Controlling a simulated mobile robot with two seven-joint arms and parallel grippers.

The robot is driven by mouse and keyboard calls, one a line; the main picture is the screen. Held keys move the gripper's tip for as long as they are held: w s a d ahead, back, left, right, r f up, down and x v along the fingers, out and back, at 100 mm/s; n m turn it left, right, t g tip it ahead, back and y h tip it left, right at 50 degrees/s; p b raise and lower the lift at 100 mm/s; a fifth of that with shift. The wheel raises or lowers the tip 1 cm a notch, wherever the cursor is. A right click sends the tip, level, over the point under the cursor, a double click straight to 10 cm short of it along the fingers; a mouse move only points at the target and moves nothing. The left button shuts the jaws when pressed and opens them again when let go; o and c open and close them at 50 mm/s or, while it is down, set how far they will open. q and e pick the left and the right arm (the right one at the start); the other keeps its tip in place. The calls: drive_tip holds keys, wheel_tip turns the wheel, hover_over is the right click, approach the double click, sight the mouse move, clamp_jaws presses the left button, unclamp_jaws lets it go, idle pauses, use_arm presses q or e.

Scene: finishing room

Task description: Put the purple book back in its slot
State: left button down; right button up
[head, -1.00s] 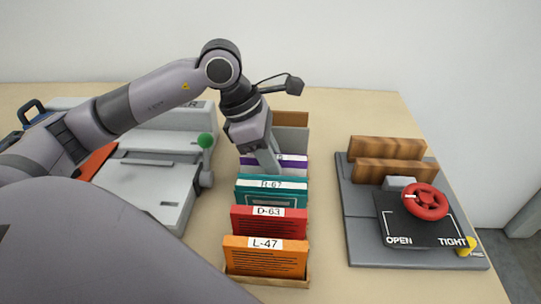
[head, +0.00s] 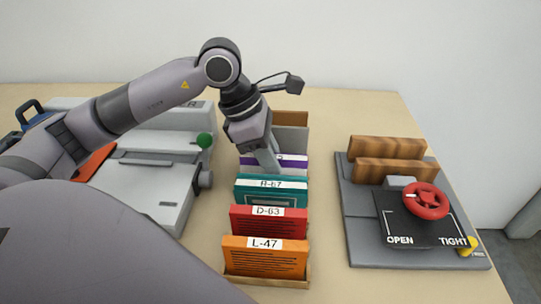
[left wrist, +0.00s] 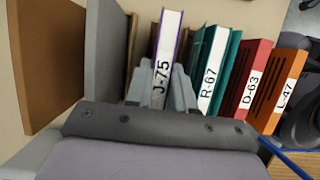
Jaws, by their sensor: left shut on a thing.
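The purple book (head: 289,161), with a white spine label, stands in the rack behind the teal book (head: 271,190). In the left wrist view the purple book (left wrist: 167,50) is labelled J-75 and sits upright between the fingers. My left gripper (head: 268,162) is shut on it from above; in the left wrist view the gripper (left wrist: 163,88) has a finger on each side of the spine. The book is in line with the other books, between wooden dividers. Its lower edge is hidden, so I cannot tell whether it rests on the rack floor. My right gripper is not in view.
A red book (head: 270,222) and an orange book (head: 265,257) stand nearer in the wooden rack (head: 268,281). A grey machine with a green knob (head: 205,140) is left. A clamp board with a red handwheel (head: 427,201) is right. Bare table lies between rack and board.

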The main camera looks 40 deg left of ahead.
use_arm(q)
drive_tip(key=shift+f+b, duration=0.6)
drive_tip(key=c, duration=1.2)
unclamp_jaws()
drive_tip(key=shift+c, duration=0.2)
drive_tip(key=shift+p+v, duration=2.8)
drive_tip(key=shift+v, duration=2.7)
